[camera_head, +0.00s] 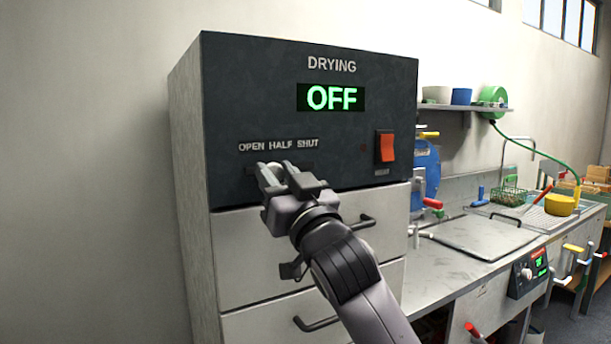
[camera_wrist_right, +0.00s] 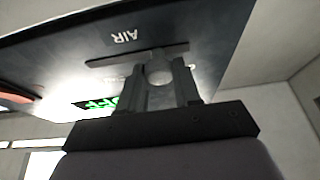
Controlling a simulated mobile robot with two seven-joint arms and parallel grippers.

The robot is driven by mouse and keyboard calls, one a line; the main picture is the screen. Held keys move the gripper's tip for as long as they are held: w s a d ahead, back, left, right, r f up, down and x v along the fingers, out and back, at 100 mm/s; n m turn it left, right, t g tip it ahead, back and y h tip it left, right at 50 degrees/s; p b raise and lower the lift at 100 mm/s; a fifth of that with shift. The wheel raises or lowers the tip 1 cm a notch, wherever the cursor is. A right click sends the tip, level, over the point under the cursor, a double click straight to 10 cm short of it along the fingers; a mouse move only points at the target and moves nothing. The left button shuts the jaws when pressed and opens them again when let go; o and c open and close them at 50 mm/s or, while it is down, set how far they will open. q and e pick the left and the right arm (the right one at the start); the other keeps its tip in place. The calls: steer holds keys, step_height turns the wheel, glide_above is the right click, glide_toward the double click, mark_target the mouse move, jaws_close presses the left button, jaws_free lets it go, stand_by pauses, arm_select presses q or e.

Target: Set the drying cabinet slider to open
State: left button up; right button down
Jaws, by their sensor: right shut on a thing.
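The drying cabinet has a dark front panel (camera_head: 232,105) with the labels OPEN, HALF and SHUT (camera_head: 278,145) from left to right above a slider slot. My right gripper (camera_head: 282,172) is at the slot, below the OPEN and HALF labels. In the right wrist view the panel appears upside down, and the fingers are shut on the pale round slider knob (camera_wrist_right: 158,72). There the knob stands right of the middle of the slot (camera_wrist_right: 105,62), towards the OPEN side. My left gripper is not in view.
The display (camera_head: 331,97) reads OFF. A red rocker switch (camera_head: 386,147) is on the panel's right. Drawers with dark handles (camera_head: 318,323) lie below. A workbench (camera_head: 445,262) with a sink and tools stands to the right.

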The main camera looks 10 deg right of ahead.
steer(key=shift+s+a+f, duration=0.1)
steer(key=shift+s+a, duration=0.15)
steer(key=shift+a, duration=0.45)
steer(key=shift+s+a, duration=0.25)
steer(key=shift+a, duration=0.4)
steer(key=c, duration=0.8)
jaws_free()
steer(key=shift+a, duration=0.15)
steer(key=b, duration=0.2)
glide_toward(249, 162)
steer(key=shift+v, duration=1)
